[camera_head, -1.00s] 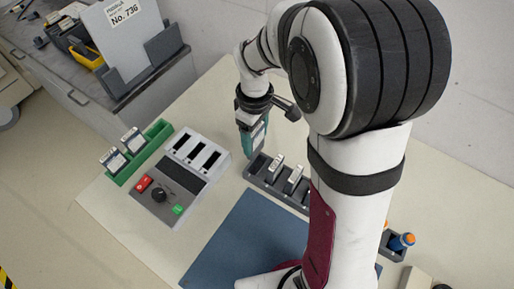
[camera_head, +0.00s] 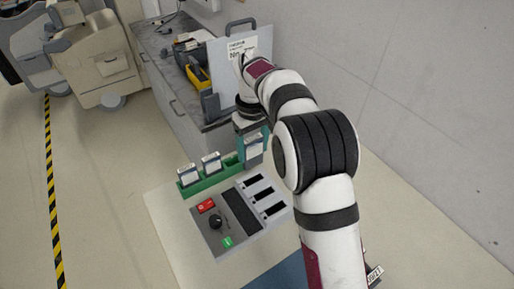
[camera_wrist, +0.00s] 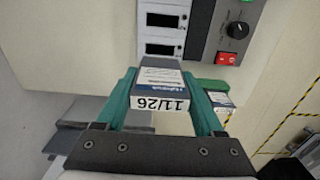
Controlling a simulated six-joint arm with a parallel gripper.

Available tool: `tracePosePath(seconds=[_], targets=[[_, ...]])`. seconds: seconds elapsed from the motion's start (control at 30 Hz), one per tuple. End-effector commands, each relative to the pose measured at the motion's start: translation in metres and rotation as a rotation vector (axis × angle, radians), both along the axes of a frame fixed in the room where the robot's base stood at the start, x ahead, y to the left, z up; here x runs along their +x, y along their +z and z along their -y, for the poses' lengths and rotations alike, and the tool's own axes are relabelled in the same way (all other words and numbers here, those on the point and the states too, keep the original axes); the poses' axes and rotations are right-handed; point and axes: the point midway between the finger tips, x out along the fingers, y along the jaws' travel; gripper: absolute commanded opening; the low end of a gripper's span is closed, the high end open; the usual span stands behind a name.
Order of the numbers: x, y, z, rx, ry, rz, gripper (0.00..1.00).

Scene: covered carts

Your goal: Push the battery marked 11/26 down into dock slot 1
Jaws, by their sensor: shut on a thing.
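My gripper (camera_wrist: 160,84) has teal fingers and is shut on the battery marked 11/26 (camera_wrist: 160,88), whose label appears upside down in the wrist view. In the head view my gripper (camera_head: 251,158) and the held battery (camera_head: 254,148) are by the right end of the green rack, behind the dock. The grey dock (camera_head: 243,186) has several dark slots. In the wrist view two dock slots (camera_wrist: 161,20) show beyond the battery, and the battery covers part of the dock's end. Slot numbers are not readable, and I cannot tell the battery's height above the dock.
The green rack (camera_head: 226,171) holds two other batteries (camera_head: 188,175) (camera_head: 211,163). The dock's control panel has a red switch (camera_head: 206,205), a black knob (camera_head: 216,222) and a green button (camera_head: 227,242). A grey bench (camera_head: 180,77) with an upright sign board stands behind the table.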

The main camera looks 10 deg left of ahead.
Motion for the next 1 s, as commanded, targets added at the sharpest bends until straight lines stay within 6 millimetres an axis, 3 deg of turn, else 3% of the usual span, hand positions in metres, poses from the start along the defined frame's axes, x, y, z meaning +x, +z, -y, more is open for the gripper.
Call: tracePosePath(seconds=[0.5,1.0], targets=[[0.000,-0.052,0.000,0.000,-0.001,-0.001,0.04],[0.000,-0.056,0.000,0.000,0.000,0.000,0.04]])
